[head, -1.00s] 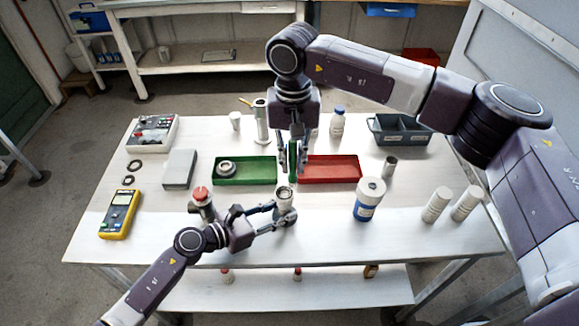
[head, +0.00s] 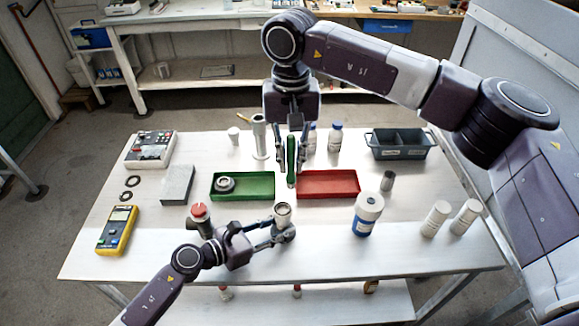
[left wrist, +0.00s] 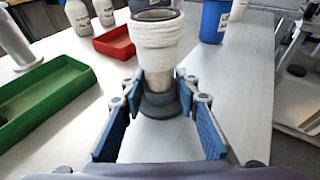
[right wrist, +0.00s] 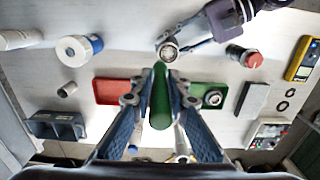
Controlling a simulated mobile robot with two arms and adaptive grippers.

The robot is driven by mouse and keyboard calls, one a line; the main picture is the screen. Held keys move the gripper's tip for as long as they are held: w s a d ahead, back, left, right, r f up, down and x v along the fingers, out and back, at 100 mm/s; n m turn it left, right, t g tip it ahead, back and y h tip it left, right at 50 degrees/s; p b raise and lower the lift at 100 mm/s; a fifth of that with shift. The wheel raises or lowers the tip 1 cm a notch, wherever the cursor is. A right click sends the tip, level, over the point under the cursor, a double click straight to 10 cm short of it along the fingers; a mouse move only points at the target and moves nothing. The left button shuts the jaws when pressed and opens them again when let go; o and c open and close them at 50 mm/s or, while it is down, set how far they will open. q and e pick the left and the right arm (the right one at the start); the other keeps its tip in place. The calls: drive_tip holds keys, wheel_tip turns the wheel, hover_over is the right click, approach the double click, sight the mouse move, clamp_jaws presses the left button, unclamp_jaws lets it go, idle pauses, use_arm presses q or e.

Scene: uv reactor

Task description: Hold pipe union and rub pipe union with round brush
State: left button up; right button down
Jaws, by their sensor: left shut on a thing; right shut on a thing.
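The pipe union (head: 282,211), pale and ring-topped, stands upright near the table's front middle. In the left wrist view it is a white-wrapped fitting (left wrist: 157,40) with a dark lower part. My left gripper (head: 284,235) is shut around its lower part; it also shows in the left wrist view (left wrist: 160,112). My right gripper (head: 291,168) is shut on the green-handled round brush (head: 291,162), behind the union and apart from it. In the right wrist view the brush (right wrist: 160,98) lies between the fingers (right wrist: 160,112); its bristles cannot be made out.
A green tray (head: 242,197) with a ring fitting and a red tray (head: 328,194) lie behind the union. A red-capped container (head: 200,218) stands close to my left gripper. A blue-white bottle (head: 367,214) stands to the right. White table is clear around the union's right side.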

use_arm(q)
drive_tip(key=o, duration=0.9)
drive_tip(key=shift+o, duration=0.2)
drive_tip(key=shift+a, duration=0.1)
drive_tip(key=v, duration=1.2)
drive_tip(key=shift+s, duration=0.1)
use_arm(e)
drive_tip(key=shift+a+f, duration=0.1)
